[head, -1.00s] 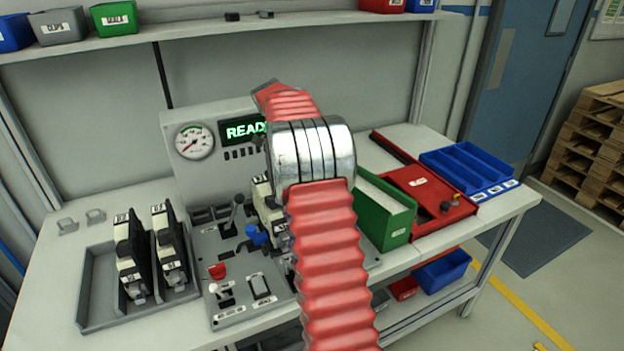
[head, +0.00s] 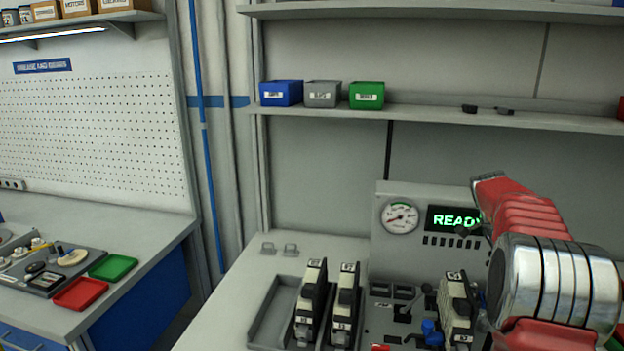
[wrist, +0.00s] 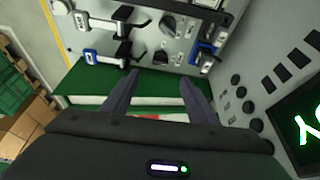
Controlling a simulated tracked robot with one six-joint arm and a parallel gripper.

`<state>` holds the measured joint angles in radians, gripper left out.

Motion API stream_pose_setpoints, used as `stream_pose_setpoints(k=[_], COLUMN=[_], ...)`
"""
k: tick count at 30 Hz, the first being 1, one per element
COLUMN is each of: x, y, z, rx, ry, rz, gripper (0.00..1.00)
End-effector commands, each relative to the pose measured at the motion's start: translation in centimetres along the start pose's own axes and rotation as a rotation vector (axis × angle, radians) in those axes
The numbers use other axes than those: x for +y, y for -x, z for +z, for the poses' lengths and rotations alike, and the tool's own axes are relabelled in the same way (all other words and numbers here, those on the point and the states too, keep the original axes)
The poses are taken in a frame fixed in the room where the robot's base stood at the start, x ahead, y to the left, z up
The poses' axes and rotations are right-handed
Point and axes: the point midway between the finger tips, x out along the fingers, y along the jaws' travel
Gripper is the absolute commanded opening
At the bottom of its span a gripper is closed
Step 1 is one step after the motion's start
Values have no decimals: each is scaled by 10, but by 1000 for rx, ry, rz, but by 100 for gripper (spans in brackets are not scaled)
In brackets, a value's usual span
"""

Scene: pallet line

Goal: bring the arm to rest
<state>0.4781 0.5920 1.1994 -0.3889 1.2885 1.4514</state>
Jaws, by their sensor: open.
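My arm, with red ribbed sleeves and a silver joint, is at the right of the head view, in front of the control panel (head: 390,240). My gripper (wrist: 158,78) shows in the wrist view with its two dark fingers apart and nothing between them. A green surface (wrist: 95,82) lies behind the fingers in that view, and the panel's levers and knobs (wrist: 168,25) are beyond it. In the head view the gripper is not clearly visible. The panel's screen (head: 455,219) reads READY, partly covered by my arm.
Another module (head: 456,305) is at the panel. Blue (head: 281,92), grey (head: 323,94) and green (head: 366,95) bins sit on the shelf. A side bench (head: 150,240) holds red and green trays.

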Motion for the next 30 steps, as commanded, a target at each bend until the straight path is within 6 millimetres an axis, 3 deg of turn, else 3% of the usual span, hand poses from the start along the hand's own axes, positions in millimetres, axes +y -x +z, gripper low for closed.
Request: stream_pose_setpoints(k=[15, 30], x=[61, 150], y=[100, 161], z=[74, 144], rx=[-52, -63], ry=[413, 817], rz=[-162, -338], gripper=[53, 53])
